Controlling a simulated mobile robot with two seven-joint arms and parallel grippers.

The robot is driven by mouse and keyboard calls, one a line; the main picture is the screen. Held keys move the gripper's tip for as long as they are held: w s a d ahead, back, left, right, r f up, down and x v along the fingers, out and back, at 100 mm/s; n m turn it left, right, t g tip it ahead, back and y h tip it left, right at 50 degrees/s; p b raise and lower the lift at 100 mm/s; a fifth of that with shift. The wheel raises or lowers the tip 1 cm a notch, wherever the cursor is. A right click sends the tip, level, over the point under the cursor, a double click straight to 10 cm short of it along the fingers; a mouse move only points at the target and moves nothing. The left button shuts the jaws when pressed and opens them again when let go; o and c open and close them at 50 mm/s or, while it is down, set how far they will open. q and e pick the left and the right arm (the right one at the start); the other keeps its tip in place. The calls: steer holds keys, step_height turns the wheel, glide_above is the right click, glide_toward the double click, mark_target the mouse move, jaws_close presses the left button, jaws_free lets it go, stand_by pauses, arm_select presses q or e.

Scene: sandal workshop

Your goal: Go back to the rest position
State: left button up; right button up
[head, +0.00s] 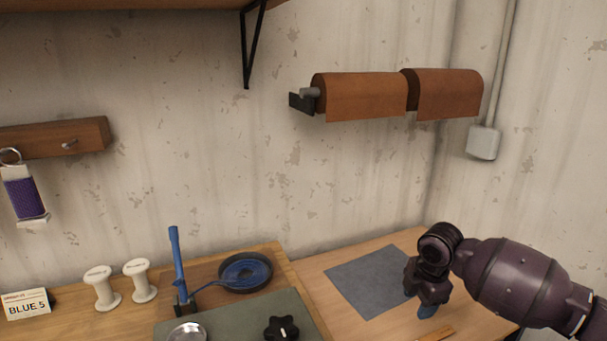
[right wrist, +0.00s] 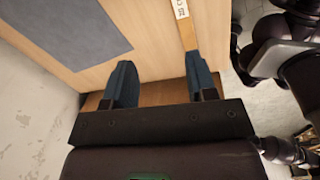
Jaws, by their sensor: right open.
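My right gripper (head: 427,311) is at the right of the head view, low over the light wooden table, with its blue fingertips pointing down. In the right wrist view its two blue fingers (right wrist: 161,78) are spread wide. Nothing is held between them, and bare table shows in the gap. My left gripper is in neither view.
A grey mat (head: 368,281) lies on the table left of the gripper. A wooden ruler-like strip (head: 437,333) lies near the front. A green mat, black knob (head: 281,328), blue coil dish (head: 244,272) and white spools (head: 101,288) stand left. Brown leather rolls (head: 367,97) hang above.

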steer(key=w+a+r+m+t+y, duration=0.4)
steer(key=w+a+m+t, duration=0.2)
steer(key=a+t, duration=0.25)
steer(key=s+d+f+m+h, duration=0.1)
steer(key=s+d+f+m, duration=0.1)
steer(key=s+f+m, duration=0.2)
steer(key=s+d+f+m+t+h, duration=0.1)
steer(key=s+d+f+m+h, duration=0.1)
steer(key=s+f, duration=0.8)
steer(key=s+d+f+m+h, duration=0.1)
steer(key=s+d+f+m, duration=0.2)
steer(key=s, duration=1.7)
step_height(320, 180, down, 5)
steer(key=m, duration=0.3)
steer(key=shift+s+d+m+t+h, duration=0.25)
steer(key=shift+d+m+t+h, duration=0.05)
steer(key=shift+d+m+t, duration=0.1)
steer(key=shift+f, duration=0.1)
